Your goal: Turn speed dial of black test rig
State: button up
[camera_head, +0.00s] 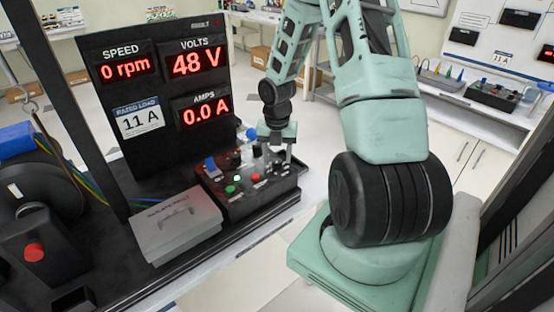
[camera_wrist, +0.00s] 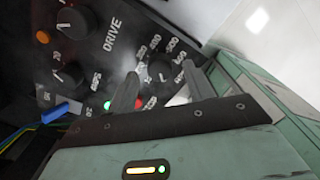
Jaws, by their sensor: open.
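The black test rig has a sloped control box (camera_head: 250,192) with lit green and red buttons and several knobs. In the wrist view, a black dial (camera_wrist: 158,67) with a numbered scale around it sits near the DRIVE lettering; I take it for the speed dial. My gripper (camera_head: 277,160) is over the right part of the box. In the wrist view its fingers (camera_wrist: 160,76) are open, one on each side of the dial; whether they touch it I cannot tell. The rig's display (camera_head: 150,80) reads 0 rpm, 48 V and 0.0 A.
Two other black knobs (camera_wrist: 72,24) and an orange lamp (camera_wrist: 43,37) are close by on the panel. A blue switch (camera_wrist: 62,110) sticks up at the left. A grey box (camera_head: 175,225) stands left of the control box.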

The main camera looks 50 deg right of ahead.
jog(key=shift+f, duration=0.85)
jog(key=shift+c, duration=0.3)
jog(key=c, duration=0.9)
